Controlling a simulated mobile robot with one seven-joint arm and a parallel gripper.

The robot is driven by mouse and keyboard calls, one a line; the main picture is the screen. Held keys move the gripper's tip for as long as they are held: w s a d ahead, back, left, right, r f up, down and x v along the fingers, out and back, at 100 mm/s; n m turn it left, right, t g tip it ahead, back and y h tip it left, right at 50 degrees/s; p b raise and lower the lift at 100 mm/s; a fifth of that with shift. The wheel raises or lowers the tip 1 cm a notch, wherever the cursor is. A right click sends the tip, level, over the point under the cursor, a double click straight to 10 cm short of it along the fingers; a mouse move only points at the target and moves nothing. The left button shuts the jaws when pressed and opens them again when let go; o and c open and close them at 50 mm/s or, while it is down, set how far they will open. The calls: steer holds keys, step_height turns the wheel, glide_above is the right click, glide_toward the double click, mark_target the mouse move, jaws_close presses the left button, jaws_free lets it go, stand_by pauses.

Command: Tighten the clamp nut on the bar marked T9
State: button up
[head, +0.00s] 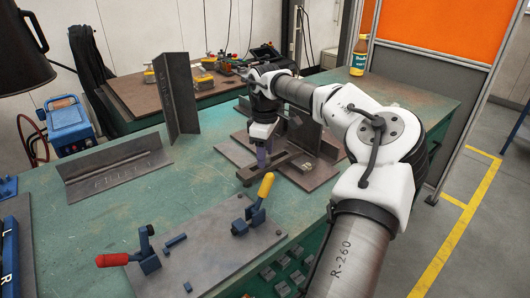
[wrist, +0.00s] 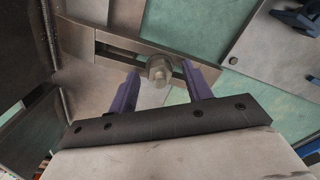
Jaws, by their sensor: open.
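In the wrist view a hex nut (wrist: 159,69) sits on a slotted steel clamp bar (wrist: 118,42). The purple fingers of my gripper (wrist: 161,76) are apart, one on each side of the nut; contact with it cannot be made out. In the head view my gripper (head: 263,158) points down over the clamp bar (head: 248,176), which lies at a dark steel base plate (head: 232,150) with upright plates. The nut is hidden there behind my gripper. I cannot read a T9 mark on the bar.
A fixture plate (head: 205,260) with red- and yellow-handled toggle clamps lies in front. A welded angle piece (head: 118,172) and a tall upright angle (head: 176,95) stand left on the green table (head: 200,185). A bottle (head: 358,58) stands at the back right.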

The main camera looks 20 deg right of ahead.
step_height(320, 180, up, 14)
steer(key=shift+f, duration=0.15)
steer(key=shift+s+f, duration=0.1)
stand_by(0.6)
